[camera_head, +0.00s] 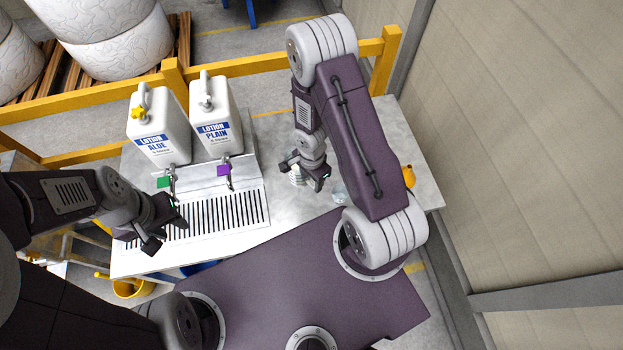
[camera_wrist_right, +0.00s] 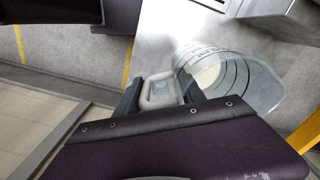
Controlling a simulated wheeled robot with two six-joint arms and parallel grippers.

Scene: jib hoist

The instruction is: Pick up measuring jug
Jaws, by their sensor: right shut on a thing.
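The measuring jug (camera_wrist_right: 235,82) is clear, with dark measuring lines and a pale handle (camera_wrist_right: 158,91). In the right wrist view its handle sits between the two fingers of my right gripper (camera_wrist_right: 161,94), which is shut on it. In the head view my right gripper (camera_head: 305,174) is over the right part of the bench, with a small whitish ribbed part of the jug (camera_head: 297,175) showing at its fingers. I cannot tell whether the jug touches the bench. My left gripper (camera_head: 166,229) is open and empty, over the front left of the slotted drip tray.
Two white lotion jugs, Aloe (camera_head: 160,128) and Plain (camera_head: 215,117), stand behind the drip tray (camera_head: 252,212), with green and purple tags at their taps. A clear item (camera_head: 340,191) and an orange item (camera_head: 409,176) are on the right. A yellow rail (camera_head: 255,63) runs behind.

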